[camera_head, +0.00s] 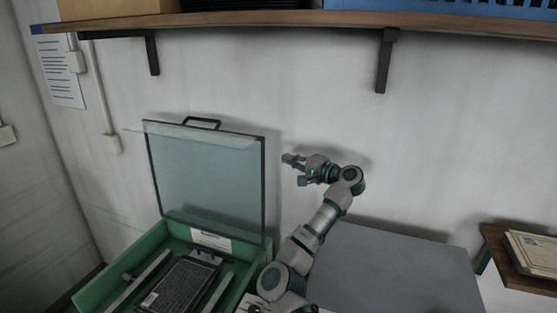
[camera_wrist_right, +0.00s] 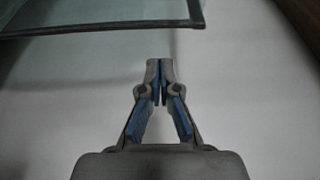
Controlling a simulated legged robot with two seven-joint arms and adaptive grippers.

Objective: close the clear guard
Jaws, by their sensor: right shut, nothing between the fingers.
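The clear guard (camera_head: 205,180) stands raised and upright at the back of the green tray (camera_head: 92,295). It is a see-through panel with a dark frame and a black handle (camera_head: 201,122) on its top edge. My right gripper (camera_head: 286,159) is just right of the guard's upper right side, pointing left, with nothing in its fingers. In the right wrist view the gripper (camera_wrist_right: 159,62) is shut, and the guard's dark edge (camera_wrist_right: 100,29) shows ahead at upper left, apart from the fingertips. My left gripper is not in view.
A dark block (camera_head: 180,286) lies in the tray between pale rails. A grey box surface (camera_head: 410,265) is right of my right arm. A shelf with dark brackets (camera_head: 384,62) hangs above. A small wooden shelf with papers (camera_head: 535,250) is at far right.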

